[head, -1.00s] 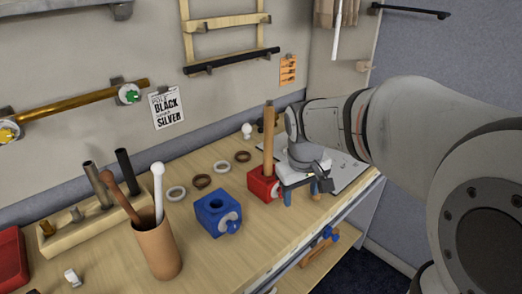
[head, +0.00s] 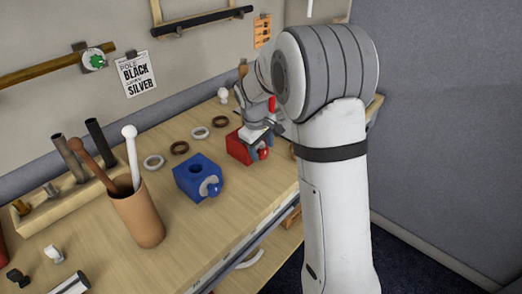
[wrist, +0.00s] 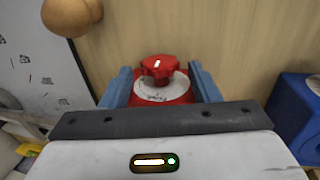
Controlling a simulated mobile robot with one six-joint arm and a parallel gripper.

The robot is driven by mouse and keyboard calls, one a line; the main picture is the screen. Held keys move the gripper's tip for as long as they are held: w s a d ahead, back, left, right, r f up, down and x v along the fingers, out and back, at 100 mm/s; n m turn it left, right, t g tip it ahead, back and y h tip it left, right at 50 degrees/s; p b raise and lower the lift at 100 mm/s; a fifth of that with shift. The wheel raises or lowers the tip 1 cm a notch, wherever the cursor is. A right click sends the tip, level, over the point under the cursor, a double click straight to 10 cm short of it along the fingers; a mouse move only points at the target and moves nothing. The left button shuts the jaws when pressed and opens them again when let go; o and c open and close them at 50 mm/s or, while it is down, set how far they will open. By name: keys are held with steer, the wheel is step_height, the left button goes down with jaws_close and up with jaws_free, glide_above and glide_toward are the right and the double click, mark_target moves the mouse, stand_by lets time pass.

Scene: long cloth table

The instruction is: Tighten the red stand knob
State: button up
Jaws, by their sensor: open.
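The red stand (head: 237,147) is a block on the wooden table, right of the blue stand. Its red knob (head: 264,154) faces the front, partly covered by my gripper (head: 262,136). In the wrist view the red knob (wrist: 158,68) sits on a pale round plate with small writing and a white mark on top. My gripper (wrist: 161,82) is open, with one blue finger on each side of the knob. Gaps show between the fingers and the knob. The wooden pole in the red stand is mostly hidden by my arm.
The blue stand (head: 191,178) with its blue knob is close by on the left; it also shows in the wrist view (wrist: 302,110). A brown cup (head: 139,218) holds two sticks. Several rings lie behind. A round wooden ball (wrist: 72,14) shows at the wrist view's upper left.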

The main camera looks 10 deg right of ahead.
steer(key=shift+d+f, duration=0.15)
steer(key=shift+f, duration=0.55)
